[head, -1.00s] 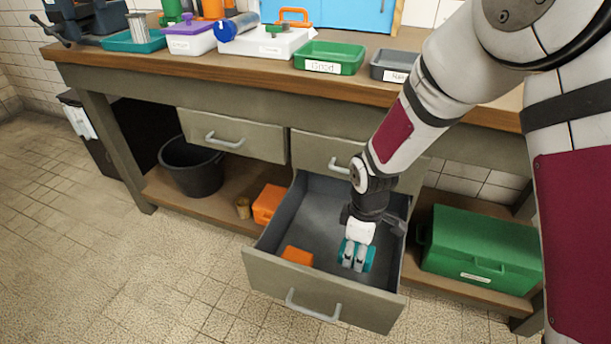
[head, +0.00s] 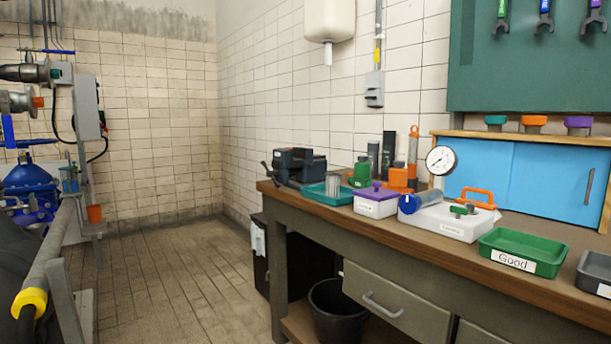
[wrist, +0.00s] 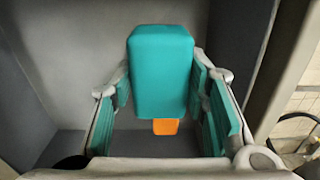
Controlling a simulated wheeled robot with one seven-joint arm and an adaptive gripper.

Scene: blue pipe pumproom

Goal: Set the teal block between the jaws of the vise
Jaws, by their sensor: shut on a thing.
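The teal block (wrist: 160,60) fills the upper middle of the wrist view. My gripper (wrist: 163,85) is shut on it, with a finger against each side. The block appears to be still inside or just above the grey drawer (wrist: 60,50); its height over the drawer floor is hard to judge. The dark vise (head: 297,163) stands at the far left end of the workbench in the head view. Its jaw gap cannot be made out at this distance. My arm and gripper are outside the head view.
An orange block (wrist: 165,126) shows below the teal block. On the workbench (head: 440,250), a teal tray (head: 318,198) sits in front of the vise, beside a purple-lidded box (head: 376,204), a pressure gauge (head: 440,160) and a green tray (head: 522,250). Open floor (head: 170,285) lies left of the bench.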

